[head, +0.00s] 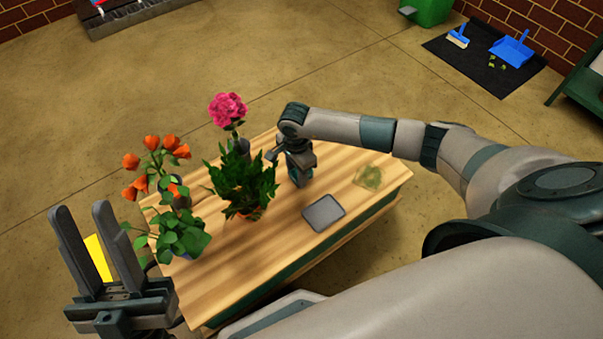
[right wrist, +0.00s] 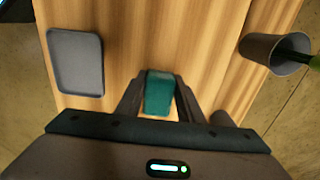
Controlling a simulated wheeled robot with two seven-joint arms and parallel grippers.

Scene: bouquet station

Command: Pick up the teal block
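The teal block (right wrist: 159,95) is between the fingers of my right gripper (right wrist: 161,88) in the right wrist view. The fingers lie against both of its sides, with no clear gap, so the gripper looks shut on it. In the head view my right gripper (head: 298,172) points down at the far part of the wooden table (head: 290,238) and mostly hides the block. I cannot tell whether the block touches the tabletop.
A grey tray (head: 323,213) lies on the table, and it also shows in the right wrist view (right wrist: 76,62). A leafy green plant (head: 243,185), an orange-flowered plant (head: 172,240) and a pink flower (head: 228,109) stand left of my right gripper. A greenish square (head: 369,178) lies to its right.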

